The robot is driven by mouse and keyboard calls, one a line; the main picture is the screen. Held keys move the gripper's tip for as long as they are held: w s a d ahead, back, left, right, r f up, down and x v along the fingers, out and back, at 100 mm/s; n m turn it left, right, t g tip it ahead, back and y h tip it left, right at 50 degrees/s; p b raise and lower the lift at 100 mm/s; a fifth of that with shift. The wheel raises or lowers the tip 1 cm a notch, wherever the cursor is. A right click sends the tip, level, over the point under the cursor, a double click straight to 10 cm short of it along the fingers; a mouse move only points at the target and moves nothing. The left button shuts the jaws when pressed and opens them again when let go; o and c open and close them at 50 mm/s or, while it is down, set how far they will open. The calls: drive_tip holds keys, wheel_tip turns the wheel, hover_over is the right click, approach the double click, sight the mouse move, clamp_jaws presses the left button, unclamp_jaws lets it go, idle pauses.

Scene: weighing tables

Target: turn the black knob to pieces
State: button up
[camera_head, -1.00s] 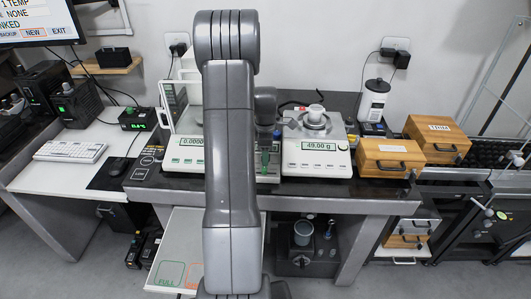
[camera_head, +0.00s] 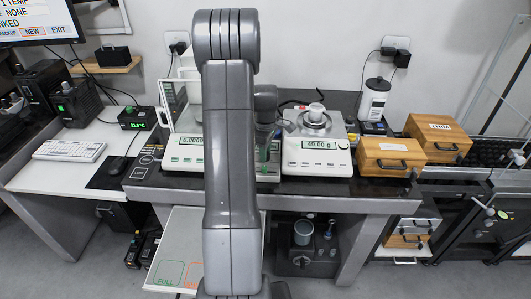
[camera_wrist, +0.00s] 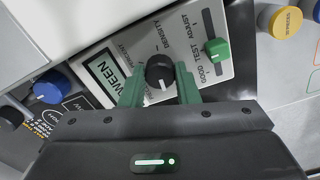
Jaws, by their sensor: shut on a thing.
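The black knob (camera_wrist: 159,72) sits on a light grey panel in the wrist view, between my green fingers. My gripper (camera_wrist: 161,80) is shut on it, one finger on each side. A white pointer mark shows on the knob's near side. Labels around it include DENSITY, TEST and ADJUST, and a PIECES label cannot be read. In the head view my own arm hides the knob and most of my gripper.
A green slider knob (camera_wrist: 217,47) stands close right of my gripper. A blue knob (camera_wrist: 47,92) is at left and a yellow button (camera_wrist: 285,22) at upper right. In the head view, a balance (camera_head: 317,160) reading 49.00 g and a wooden box (camera_head: 389,158) stand to the right.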

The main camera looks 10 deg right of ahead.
drive_tip(key=m, duration=0.4)
drive_tip(key=shift+m+b, duration=0.3)
drive_tip(key=shift+m, duration=2.6)
drive_tip(key=shift+r, duration=0.1)
drive_tip(key=o, duration=1)
drive_tip(key=shift+c, duration=0.2)
wheel_tip(320, 180, up, 14)
drive_tip(key=shift+b, duration=0.3)
drive_tip(key=shift+f, duration=0.2)
